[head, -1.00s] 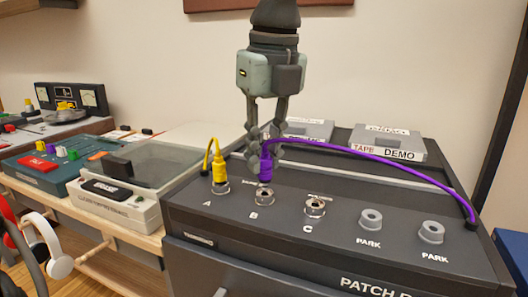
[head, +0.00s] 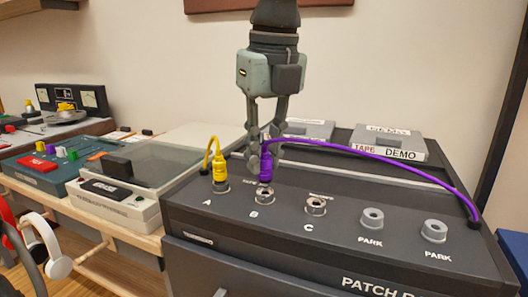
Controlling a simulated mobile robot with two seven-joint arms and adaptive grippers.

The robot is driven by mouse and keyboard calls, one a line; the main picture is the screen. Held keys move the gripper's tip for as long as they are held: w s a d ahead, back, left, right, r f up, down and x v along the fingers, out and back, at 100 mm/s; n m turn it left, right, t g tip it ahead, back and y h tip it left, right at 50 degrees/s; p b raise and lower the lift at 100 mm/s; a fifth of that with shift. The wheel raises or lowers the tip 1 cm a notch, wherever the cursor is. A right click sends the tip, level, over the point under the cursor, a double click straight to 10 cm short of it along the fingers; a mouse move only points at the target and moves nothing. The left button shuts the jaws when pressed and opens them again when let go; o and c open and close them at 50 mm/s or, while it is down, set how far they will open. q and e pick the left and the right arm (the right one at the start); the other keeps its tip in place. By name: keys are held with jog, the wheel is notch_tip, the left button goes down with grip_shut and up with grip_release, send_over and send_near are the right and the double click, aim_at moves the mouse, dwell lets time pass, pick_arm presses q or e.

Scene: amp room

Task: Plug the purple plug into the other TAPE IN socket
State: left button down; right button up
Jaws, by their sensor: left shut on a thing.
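The purple plug (head: 265,172) is upright between the fingers of my left gripper (head: 264,160), which is shut on it. The plug's lower end is just above or at the rim of socket B (head: 264,195); I cannot tell whether it touches. Its purple cable arcs right to the panel's far right corner. A yellow plug (head: 220,174) sits in socket A (head: 220,187). Socket C (head: 316,206) is empty. The small labels above the sockets are partly hidden or too small to read surely. My right gripper is not in view.
The patch box (head: 330,240) has two empty grey PARK holders (head: 372,219) at right. A tape case marked TAPE DEMO (head: 388,145) lies behind. A lidded tape machine (head: 120,190), a blue mixer (head: 45,165) and white headphones (head: 50,250) are at left.

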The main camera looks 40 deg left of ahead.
pick_arm(q)
jog(key=shift+f+b, duration=0.8)
jog(key=shift+f, duration=0.1)
jog(key=c, duration=1.3)
grip_release()
jog(key=shift+c, duration=0.2)
jog(key=shift+r, duration=0.1)
notch_tip(320, 180, up, 12)
jog(key=d, duration=0.1)
jog(key=shift+s+d, duration=0.35)
